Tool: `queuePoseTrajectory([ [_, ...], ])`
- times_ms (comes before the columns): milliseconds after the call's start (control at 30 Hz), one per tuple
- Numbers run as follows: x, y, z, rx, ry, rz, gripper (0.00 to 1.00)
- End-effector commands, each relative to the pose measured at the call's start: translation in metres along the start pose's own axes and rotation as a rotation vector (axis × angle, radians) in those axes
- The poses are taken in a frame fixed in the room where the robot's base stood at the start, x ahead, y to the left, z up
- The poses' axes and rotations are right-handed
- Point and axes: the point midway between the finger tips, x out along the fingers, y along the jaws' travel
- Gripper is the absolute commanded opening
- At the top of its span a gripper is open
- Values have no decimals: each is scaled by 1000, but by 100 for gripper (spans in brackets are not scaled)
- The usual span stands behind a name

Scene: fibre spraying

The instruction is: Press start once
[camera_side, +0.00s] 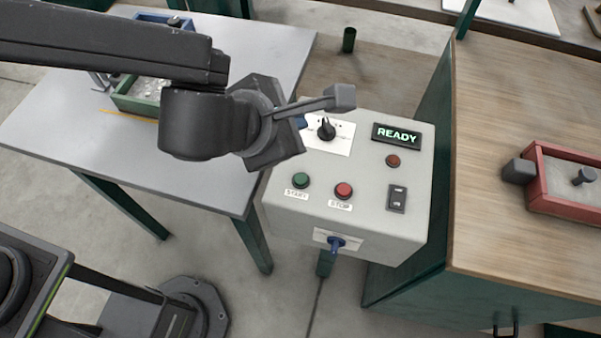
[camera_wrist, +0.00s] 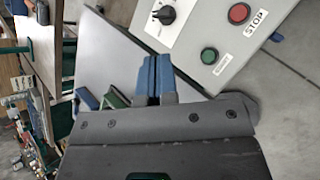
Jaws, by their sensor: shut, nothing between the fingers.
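The grey control box (camera_side: 372,166) stands in the middle of the side view, its display (camera_side: 397,135) reading READY. The green START button (camera_side: 300,180) is at its lower left, with the red STOP button (camera_side: 344,191) just to the right. In the wrist view, the START button (camera_wrist: 209,55) and STOP button (camera_wrist: 239,13) are at the upper right. My gripper (camera_side: 301,123) is mostly hidden by the wrist in the side view; its blue fingertips show at the box's upper left edge. In the wrist view my gripper (camera_wrist: 152,70) is shut and empty, left of START and apart from it.
The box also carries a black selector knob (camera_side: 326,129), a small red lamp or button (camera_side: 393,161), a rocker switch (camera_side: 397,198) and a blue front knob (camera_side: 336,243). A grey table (camera_side: 55,127) stands left, a wooden bench (camera_side: 520,90) with a red tray (camera_side: 570,205) right.

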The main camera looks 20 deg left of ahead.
Motion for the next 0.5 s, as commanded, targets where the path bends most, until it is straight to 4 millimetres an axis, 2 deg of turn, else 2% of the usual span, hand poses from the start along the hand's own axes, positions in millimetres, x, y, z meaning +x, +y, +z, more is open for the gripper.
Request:
queuePoseTrajectory([
  [33, 3, -10, 3, 63, -10, -8, 0],
  [133, 6, -19, 7, 140, -24, -15, 0],
  [500, 7, -21, 8, 164, -28, -16, 0],
])
